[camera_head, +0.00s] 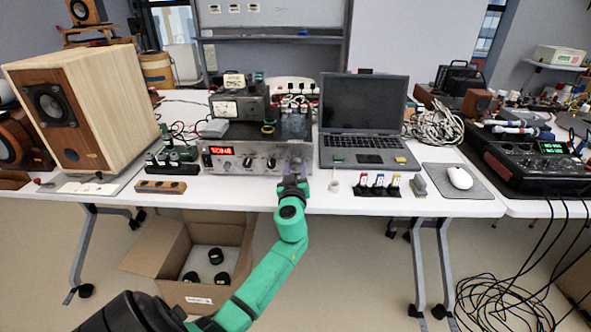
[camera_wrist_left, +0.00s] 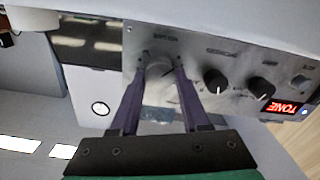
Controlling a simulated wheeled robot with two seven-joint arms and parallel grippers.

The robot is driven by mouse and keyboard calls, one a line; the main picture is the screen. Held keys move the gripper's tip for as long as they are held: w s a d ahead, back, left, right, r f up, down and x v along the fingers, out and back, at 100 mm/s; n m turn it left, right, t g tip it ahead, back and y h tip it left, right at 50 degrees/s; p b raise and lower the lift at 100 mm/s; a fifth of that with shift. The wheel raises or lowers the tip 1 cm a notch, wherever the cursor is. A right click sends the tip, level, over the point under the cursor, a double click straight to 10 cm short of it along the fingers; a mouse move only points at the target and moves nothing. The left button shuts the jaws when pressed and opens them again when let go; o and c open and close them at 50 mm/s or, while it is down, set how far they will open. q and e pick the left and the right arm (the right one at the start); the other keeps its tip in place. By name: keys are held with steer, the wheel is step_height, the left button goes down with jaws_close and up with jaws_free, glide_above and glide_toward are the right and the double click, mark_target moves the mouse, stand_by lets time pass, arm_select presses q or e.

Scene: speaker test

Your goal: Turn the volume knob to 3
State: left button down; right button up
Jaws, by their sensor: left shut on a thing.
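A silver amplifier (camera_head: 240,158) with a row of knobs and a red lit display stands at the table's front edge. In the left wrist view its front panel (camera_wrist_left: 215,58) appears upside down. My left gripper (camera_head: 292,180) reaches the panel's right part from the front. In the left wrist view its purple fingers (camera_wrist_left: 162,68) are closed around a silver knob (camera_wrist_left: 158,71), one finger on each side. The knob's label and pointer are too small or covered to read. Two black knobs (camera_wrist_left: 215,82) (camera_wrist_left: 261,88) sit beside it, apart from the gripper. My right gripper is out of view.
An open laptop (camera_head: 363,115) stands right of the amplifier, a large wooden speaker (camera_head: 85,110) at left. A small wooden block (camera_head: 160,187) and a black stand with several coloured items (camera_head: 377,186) lie near the front edge. An open cardboard box (camera_head: 190,260) is below.

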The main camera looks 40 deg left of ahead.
arm_select(q)
steer(key=shift+m, duration=0.3)
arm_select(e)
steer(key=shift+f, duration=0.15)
arm_select(q)
steer(key=shift+f+m+b, duration=0.1)
steer(key=shift+m+b, duration=0.3)
steer(key=shift+m, duration=0.4)
steer(key=shift+m+b, duration=0.45)
steer(key=shift+m, duration=0.45)
steer(key=m, duration=0.3)
steer(key=shift+m, duration=0.3)
steer(key=m, duration=0.2)
steer(key=shift+m, duration=0.3)
steer(key=m, duration=0.3)
steer(key=shift+d, duration=0.1)
steer(key=shift+m, duration=1.4)
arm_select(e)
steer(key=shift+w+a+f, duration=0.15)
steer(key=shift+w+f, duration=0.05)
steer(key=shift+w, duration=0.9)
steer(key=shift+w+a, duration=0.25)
